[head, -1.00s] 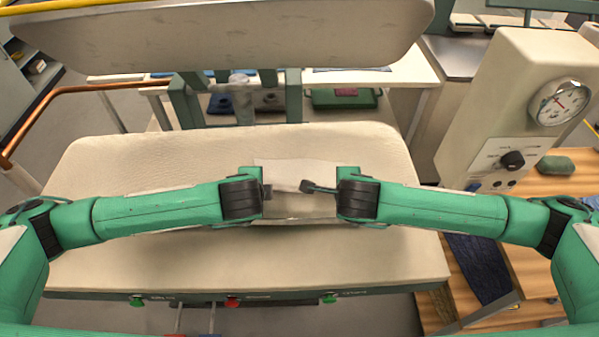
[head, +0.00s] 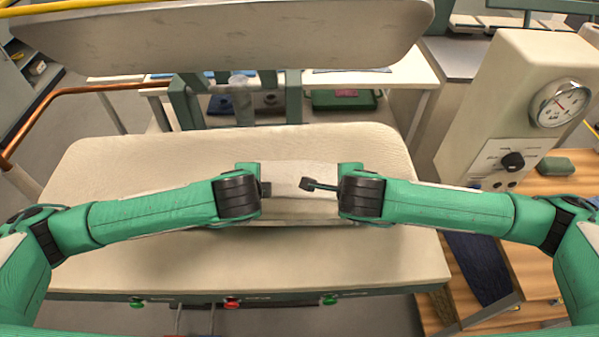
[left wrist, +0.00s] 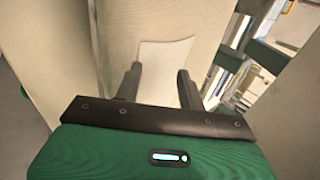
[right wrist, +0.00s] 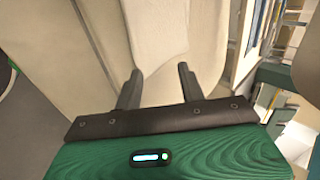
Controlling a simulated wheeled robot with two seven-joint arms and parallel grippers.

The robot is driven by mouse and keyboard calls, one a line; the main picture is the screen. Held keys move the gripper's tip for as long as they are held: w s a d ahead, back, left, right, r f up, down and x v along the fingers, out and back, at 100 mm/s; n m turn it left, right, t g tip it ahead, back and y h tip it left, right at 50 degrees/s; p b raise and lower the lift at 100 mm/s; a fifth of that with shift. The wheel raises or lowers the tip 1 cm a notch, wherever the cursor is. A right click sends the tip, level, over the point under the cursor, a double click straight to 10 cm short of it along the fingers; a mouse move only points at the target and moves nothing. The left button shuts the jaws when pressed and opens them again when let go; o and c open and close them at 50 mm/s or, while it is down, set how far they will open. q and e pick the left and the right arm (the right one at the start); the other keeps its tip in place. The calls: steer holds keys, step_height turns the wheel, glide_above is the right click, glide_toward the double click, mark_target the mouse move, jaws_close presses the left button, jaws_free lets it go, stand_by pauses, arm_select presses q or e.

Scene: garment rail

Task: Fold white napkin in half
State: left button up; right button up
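The white napkin (head: 290,176) lies across the middle of the cream pressing board, between my two grippers. Its nearer part is partly hidden by my wrists, and I cannot tell whether its near edge is raised. My left gripper (head: 268,189) is at its left side; in the left wrist view its fingers (left wrist: 159,88) stand apart, with the napkin (left wrist: 163,65) showing between and beyond them. My right gripper (head: 307,184) is at its right side; its fingers (right wrist: 159,86) also stand apart, with the napkin (right wrist: 158,35) beyond. I see no cloth clearly pinched.
The pressing board (head: 130,245) has free room to both sides and in front. A raised padded upper plate (head: 220,38) hangs behind and above. A machine housing with a gauge (head: 561,103) stands at the right. A copper-coloured rail (head: 75,92) is at the left.

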arm_select(q)
steer(key=v, duration=0.8)
arm_select(e)
steer(key=v, duration=0.8)
arm_select(q)
steer(key=shift+w, duration=0.1)
arm_select(e)
steer(key=shift+w, duration=0.1)
